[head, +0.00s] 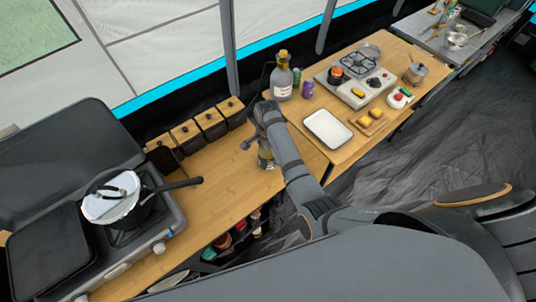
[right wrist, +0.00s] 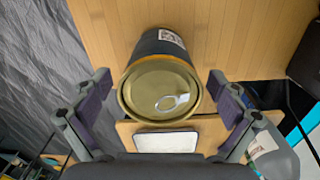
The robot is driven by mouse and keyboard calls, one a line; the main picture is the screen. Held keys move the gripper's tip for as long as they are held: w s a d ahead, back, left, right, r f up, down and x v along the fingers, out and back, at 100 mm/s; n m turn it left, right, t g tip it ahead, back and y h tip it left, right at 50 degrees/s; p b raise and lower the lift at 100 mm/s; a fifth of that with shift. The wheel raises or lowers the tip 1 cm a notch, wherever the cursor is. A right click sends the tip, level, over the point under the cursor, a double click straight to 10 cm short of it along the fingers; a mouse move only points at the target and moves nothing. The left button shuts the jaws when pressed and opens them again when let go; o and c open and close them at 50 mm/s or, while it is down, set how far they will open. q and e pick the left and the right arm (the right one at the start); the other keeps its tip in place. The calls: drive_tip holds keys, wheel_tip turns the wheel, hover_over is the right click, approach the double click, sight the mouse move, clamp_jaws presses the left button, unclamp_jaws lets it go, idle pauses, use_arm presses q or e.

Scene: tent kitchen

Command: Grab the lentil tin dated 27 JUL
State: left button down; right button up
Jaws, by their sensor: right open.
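A dark tin (right wrist: 160,92) with a gold lid and a pull ring stands on the wooden counter in the right wrist view. A small white label (right wrist: 172,38) shows on its side, but its print is too small to read, so I cannot tell the date. In the head view the tin (head: 266,159) is partly hidden behind my right gripper (head: 257,143). That gripper is open, with one finger on each side of the tin and visible gaps between. My left gripper is not in view.
Several wooden-lidded canisters (head: 185,131) line the back of the counter. A stove with a pan (head: 115,200) stands at left. A white tray (head: 327,129), a bottle (head: 282,80) and a camp stove (head: 357,83) are on the right table. The counter left of the tin is clear.

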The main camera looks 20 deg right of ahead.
drive_tip(key=shift+f, duration=1.1)
drive_tip(key=c, duration=1.6)
drive_tip(key=shift+r, duration=0.1)
drive_tip(key=shift+c, duration=0.5)
drive_tip(key=shift+r, duration=0.1)
